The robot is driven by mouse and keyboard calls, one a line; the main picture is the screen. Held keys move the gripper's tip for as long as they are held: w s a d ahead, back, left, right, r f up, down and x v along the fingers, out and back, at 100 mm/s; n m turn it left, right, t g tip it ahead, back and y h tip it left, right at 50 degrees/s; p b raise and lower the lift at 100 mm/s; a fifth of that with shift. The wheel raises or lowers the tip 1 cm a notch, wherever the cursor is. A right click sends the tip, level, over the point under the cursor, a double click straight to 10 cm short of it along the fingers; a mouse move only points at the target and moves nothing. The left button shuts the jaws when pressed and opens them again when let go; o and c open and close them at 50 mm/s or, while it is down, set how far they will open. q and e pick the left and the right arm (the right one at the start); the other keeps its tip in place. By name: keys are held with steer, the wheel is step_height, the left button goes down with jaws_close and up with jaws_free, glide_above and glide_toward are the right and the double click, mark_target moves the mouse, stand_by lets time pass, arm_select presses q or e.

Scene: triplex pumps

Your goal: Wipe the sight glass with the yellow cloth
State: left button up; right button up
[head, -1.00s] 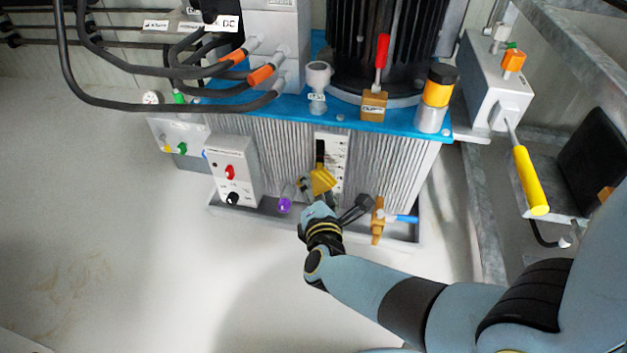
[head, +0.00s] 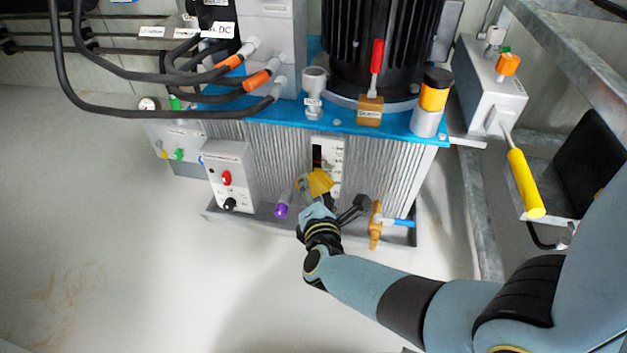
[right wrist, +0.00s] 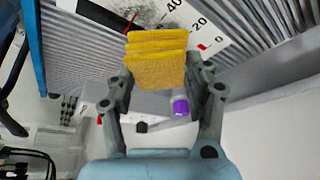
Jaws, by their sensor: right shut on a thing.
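The yellow cloth (head: 319,183) is folded and held between the fingers of my right gripper (head: 312,192). In the right wrist view the cloth (right wrist: 157,60) sits between the two fingertips of the right gripper (right wrist: 162,80). The sight glass (head: 317,153) is a dark upright strip on a white scale plate on the front of the ribbed tank. The cloth is in front of its lower part and hides it. In the right wrist view the scale plate (right wrist: 205,30) shows numbers and a red mark behind the cloth. I cannot tell whether cloth and glass touch. My left gripper is not in view.
A grey box with a red and a black knob (head: 230,177) is left of the glass. A purple-capped fitting (head: 281,210) and an orange valve with blue handle (head: 376,226) are near the tank's foot. The floor at left is clear.

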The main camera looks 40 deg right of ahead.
mark_target(334, 190)
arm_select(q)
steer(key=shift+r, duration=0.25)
arm_select(e)
steer(key=shift+w+d, duration=0.65)
steer(key=shift+d, duration=0.05)
